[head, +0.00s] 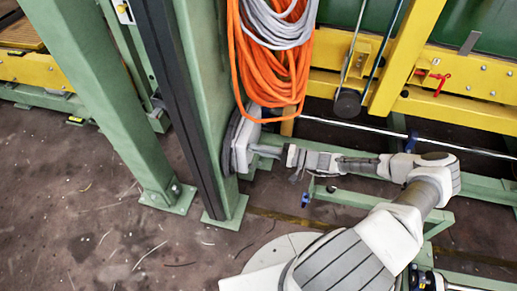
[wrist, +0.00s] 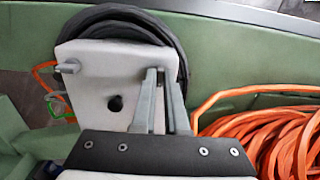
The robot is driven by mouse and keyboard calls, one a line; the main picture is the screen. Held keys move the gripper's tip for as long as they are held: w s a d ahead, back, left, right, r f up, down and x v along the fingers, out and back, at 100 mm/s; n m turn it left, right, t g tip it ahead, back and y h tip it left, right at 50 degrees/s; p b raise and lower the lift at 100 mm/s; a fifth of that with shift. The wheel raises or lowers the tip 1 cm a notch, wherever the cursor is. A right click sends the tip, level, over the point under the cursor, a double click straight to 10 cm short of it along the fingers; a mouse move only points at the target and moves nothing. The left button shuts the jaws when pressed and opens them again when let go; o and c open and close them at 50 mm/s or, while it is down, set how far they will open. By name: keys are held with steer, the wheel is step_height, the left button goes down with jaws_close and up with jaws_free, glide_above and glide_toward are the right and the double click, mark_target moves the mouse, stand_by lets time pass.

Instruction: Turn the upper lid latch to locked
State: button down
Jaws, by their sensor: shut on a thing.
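A pale grey-white lid (wrist: 112,62) with a dark hole in it sits in front of a black round coil. In the head view the pale unit (head: 240,145) is mounted low on a green post. My gripper (wrist: 157,72) reaches the lid's edge beside the orange cable and is shut on a small part there, which I take to be the upper lid latch. The fingertips hide most of it, so its turn angle cannot be told. A second grey latch (wrist: 68,66) sticks out at the lid's left edge. In the head view my gripper (head: 256,150) touches the unit's right side.
Orange cable (head: 270,65) hangs just above the unit, and its loops (wrist: 275,135) lie close to the right of my fingers. Green posts (head: 120,100) stand to the left. A green rail (head: 355,196) runs below my arm. Brown floor is open at lower left.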

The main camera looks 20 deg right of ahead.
steer(key=c, duration=0.9)
jaws_free()
steer(key=shift+c, duration=0.2)
steer(key=shift+d, duration=0.1)
steer(key=p+v, duration=0.2)
steer(key=v, duration=1.5)
steer(key=shift+s+d, duration=0.1)
